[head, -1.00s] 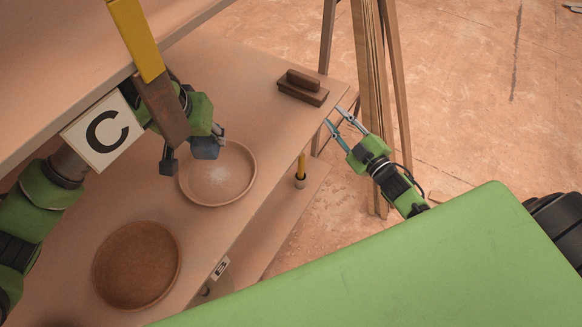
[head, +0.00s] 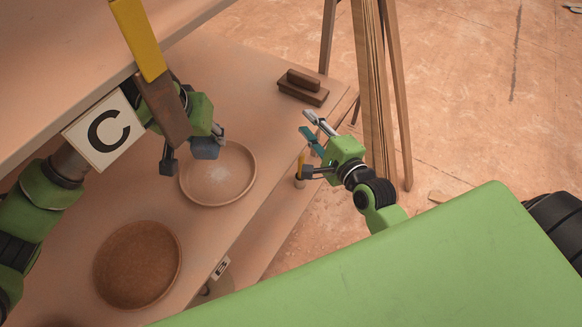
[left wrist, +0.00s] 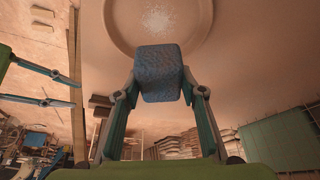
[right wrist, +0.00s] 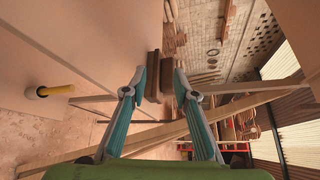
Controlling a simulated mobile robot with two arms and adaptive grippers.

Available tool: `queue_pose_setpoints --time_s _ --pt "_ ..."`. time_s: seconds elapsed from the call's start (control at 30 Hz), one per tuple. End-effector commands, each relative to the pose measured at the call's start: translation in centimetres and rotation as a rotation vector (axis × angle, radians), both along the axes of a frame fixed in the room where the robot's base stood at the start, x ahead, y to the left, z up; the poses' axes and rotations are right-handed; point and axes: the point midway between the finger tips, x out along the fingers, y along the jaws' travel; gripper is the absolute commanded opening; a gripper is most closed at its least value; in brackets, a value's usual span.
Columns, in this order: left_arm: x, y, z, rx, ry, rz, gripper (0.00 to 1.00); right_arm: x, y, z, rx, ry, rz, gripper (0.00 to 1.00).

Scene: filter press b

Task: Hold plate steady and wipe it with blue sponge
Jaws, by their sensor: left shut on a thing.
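A round tan plate (head: 222,180) with a pale dusty patch in its middle lies on the workbench in the head view. It also shows at the top of the left wrist view (left wrist: 195,22). My left gripper (left wrist: 158,90) is shut on the blue sponge (left wrist: 157,66), holding it at the plate's edge. The sponge also shows in the head view (head: 206,150); I cannot tell whether it touches the plate. My right gripper (right wrist: 160,76) is open and empty, right of the bench's front edge and apart from the plate.
A darker brown round dish (head: 137,265) lies nearer on the bench (head: 255,110). A brown wooden brush or block (head: 303,88) sits at the far end. Wooden posts (head: 372,110) stand beyond. An overhead shelf (head: 60,60) hangs above my left arm. A yellow-handled item (head: 299,172) stands below.

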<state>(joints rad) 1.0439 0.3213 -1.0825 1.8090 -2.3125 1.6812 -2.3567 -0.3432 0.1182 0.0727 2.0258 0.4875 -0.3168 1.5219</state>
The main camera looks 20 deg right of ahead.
Motion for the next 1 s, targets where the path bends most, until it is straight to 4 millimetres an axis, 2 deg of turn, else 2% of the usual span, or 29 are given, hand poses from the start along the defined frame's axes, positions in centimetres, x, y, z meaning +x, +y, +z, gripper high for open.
queue_pose_setpoints --time_s 0.03,0.13,0.3,0.5,0.63,0.77,1.0 --pt "0.0 0.0 0.0 0.000 0.000 0.000 0.20 -0.7 0.5 -0.7 0.154 0.056 -0.013 0.27" --pt "0.0 0.0 0.0 0.000 0.000 0.000 0.20 -2.3 1.7 -1.8 0.459 0.172 -0.033 0.27" --pt "0.0 0.0 0.0 0.000 0.000 0.000 0.20 -5.1 4.7 -2.5 0.942 0.368 -0.066 0.27" --pt "0.0 0.0 0.0 0.000 0.000 0.000 0.20 -7.9 7.6 -2.0 1.324 0.551 -0.091 0.27" --pt "0.0 0.0 0.0 0.000 0.000 0.000 0.20 -8.9 8.6 -1.6 1.445 0.616 -0.100 0.27" --pt "0.0 0.0 0.0 0.000 0.000 0.000 0.20 -8.8 9.1 -1.6 1.485 0.638 -0.102 0.27" --pt "0.0 0.0 0.0 0.000 0.000 0.000 0.20 -5.9 10.9 -2.9 1.487 0.638 -0.100 0.27"
